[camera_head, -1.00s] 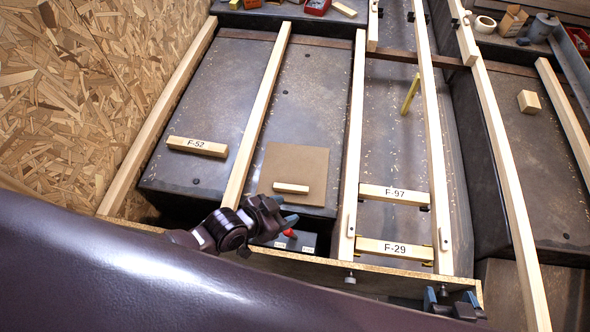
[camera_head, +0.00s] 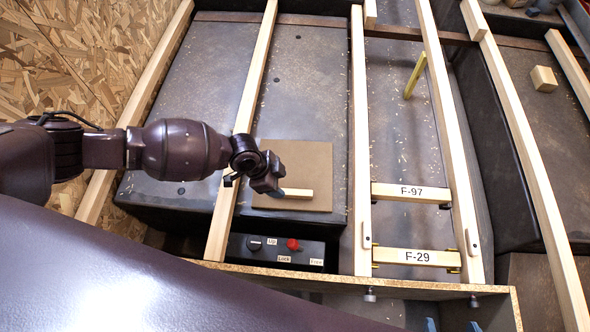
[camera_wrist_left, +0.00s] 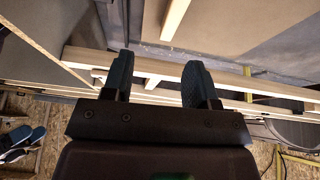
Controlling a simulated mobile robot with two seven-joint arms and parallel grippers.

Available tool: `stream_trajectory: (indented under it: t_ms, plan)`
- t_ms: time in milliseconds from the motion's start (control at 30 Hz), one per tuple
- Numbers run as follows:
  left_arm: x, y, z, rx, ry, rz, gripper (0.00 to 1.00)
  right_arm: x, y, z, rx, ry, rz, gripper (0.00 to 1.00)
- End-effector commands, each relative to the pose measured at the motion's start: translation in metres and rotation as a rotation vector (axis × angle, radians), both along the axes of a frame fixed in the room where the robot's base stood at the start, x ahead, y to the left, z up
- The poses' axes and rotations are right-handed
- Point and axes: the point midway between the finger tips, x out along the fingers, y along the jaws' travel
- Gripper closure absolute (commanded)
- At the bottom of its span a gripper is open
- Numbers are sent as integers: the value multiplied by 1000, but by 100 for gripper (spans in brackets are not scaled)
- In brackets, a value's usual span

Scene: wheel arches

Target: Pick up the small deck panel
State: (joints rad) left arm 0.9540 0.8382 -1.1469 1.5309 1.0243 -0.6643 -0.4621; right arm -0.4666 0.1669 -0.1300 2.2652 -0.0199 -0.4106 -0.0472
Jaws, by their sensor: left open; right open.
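Long battens (camera_head: 361,140) run away from me. Labelled cross blocks F-97 (camera_head: 411,193) and F-29 (camera_head: 416,257) bridge two of them. A control box (camera_head: 278,250) with a red knob sits below the panel. A yellow piece (camera_head: 415,76) stands farther back.

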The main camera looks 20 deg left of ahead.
Motion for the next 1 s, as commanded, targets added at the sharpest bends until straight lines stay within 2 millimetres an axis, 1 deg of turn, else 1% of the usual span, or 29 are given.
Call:
stream_trajectory:
  t_ms: [33, 100, 267, 367, 533, 600, 700, 800, 867, 1000]
  plan:
    - [5, 7, -6, 19, 7, -7, 47, 0, 0, -4, 0, 5, 3, 28]
    - [11, 13, -7, 34, 10, -13, 47, 2, 1, -4, -1, 3, 5, 28]
    - [17, 16, -10, 46, 12, -18, 47, 2, 1, -3, -4, -1, 9, 28]
    - [17, 13, -18, 47, 14, -18, 47, 1, 0, -5, -9, 2, 12, 28]
    - [17, 3, -43, 46, 18, -17, 47, -3, 0, -12, -22, 13, 26, 28]
    - [18, -1, -52, 46, 17, -17, 47, -2, 1, -12, -27, 8, 31, 28]
    - [20, -4, -58, 47, 15, -18, 47, 2, 2, -8, -31, -6, 38, 28]
    - [21, -7, -60, 46, 12, -17, 47, 5, 3, -5, -32, -14, 42, 28]
    - [22, -9, -63, 46, 12, -17, 47, 6, 3, -7, -32, -15, 44, 28]
    - [21, -19, -78, 45, 15, -18, 47, 6, 5, -12, -37, -10, 51, 28]
